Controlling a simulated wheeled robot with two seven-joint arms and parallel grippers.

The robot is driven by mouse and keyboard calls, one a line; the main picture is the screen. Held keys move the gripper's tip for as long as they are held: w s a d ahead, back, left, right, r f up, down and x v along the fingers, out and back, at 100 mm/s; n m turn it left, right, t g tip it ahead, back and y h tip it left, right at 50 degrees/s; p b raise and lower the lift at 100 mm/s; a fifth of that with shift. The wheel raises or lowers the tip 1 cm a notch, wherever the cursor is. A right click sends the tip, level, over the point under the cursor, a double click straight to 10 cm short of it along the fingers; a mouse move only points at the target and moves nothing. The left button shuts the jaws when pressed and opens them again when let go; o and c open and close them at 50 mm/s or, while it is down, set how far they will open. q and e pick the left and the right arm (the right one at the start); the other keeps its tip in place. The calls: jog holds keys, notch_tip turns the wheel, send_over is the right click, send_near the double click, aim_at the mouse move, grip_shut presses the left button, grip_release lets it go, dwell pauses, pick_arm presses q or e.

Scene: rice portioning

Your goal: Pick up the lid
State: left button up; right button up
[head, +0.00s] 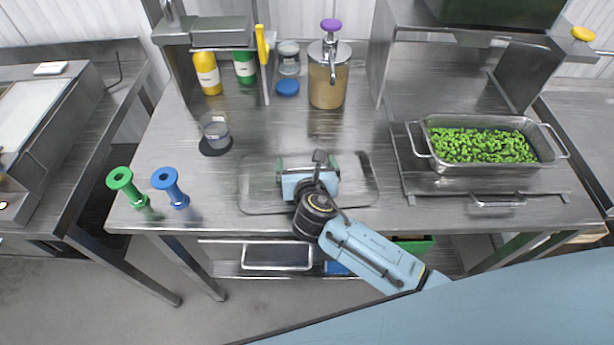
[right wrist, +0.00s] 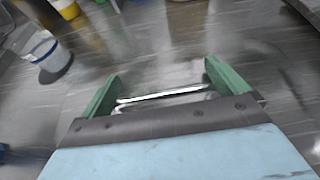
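A flat, shiny, rectangular metal lid (head: 258,196) lies on the steel table in the middle of the head view, partly hidden by my right gripper. My right gripper (head: 307,163) is over the middle of it, pointing to the back of the table. In the right wrist view my right gripper (right wrist: 163,80) shows its two green fingers wide apart. A bright metal bar, apparently the lid's handle (right wrist: 165,94), runs across between them. I cannot tell whether the fingers touch it. My left gripper is not in view.
A metal pan (head: 480,168) of green pieces stands at the right. A jar with a purple-topped pump (head: 327,85), bottles and a yellow-handled utensil (head: 263,60) stand behind. A clear cup (head: 216,130) and green (head: 122,180) and blue (head: 168,182) spools are at the left.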

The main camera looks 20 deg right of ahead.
jog(key=c, duration=0.9)
